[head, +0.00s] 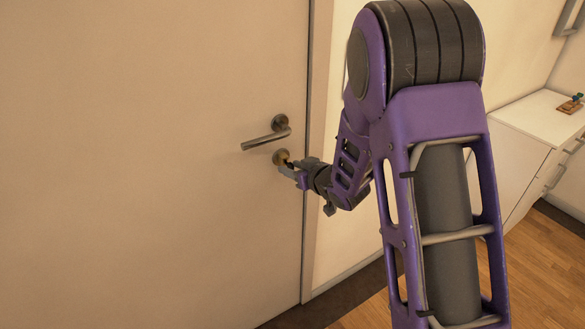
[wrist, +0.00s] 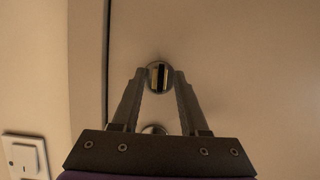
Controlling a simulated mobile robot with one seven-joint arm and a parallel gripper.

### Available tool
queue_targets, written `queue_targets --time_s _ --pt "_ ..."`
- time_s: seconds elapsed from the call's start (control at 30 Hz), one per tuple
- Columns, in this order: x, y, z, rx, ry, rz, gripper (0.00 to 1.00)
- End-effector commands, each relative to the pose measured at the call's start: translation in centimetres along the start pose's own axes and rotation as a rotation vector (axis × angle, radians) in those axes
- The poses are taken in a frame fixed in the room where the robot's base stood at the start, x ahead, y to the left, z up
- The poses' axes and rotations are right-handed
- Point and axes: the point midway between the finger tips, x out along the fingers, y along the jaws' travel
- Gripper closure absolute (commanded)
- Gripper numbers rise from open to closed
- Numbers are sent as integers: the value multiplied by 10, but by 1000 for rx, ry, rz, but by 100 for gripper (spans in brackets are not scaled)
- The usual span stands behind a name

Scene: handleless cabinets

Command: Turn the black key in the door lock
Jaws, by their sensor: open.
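My gripper (head: 286,169) is at the lock, coming from the lower right, with my arm covering part of the view. In the wrist view, my open gripper (wrist: 160,72) has one finger on each side of the round lock. The black key (wrist: 160,77) stands upright in the lock between the fingertips, with a gap visible at its sides. Whether a finger touches the key cannot be told.
The door frame (head: 318,120) runs just right of the lock. A white cabinet (head: 530,125) with a small object on top stands at the right. A light switch (wrist: 25,155) is on the wall in the wrist view. The door surface left of the handle is clear.

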Motion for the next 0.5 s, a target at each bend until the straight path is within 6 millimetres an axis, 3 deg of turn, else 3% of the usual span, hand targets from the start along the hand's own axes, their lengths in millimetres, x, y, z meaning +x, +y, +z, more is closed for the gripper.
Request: queue_targets --time_s 0.13,0.37,0.5 --pt "0 0 0 0 0 0 58" --pt "0 0 0 0 0 0 99" --pt "0 0 0 0 0 0 100"
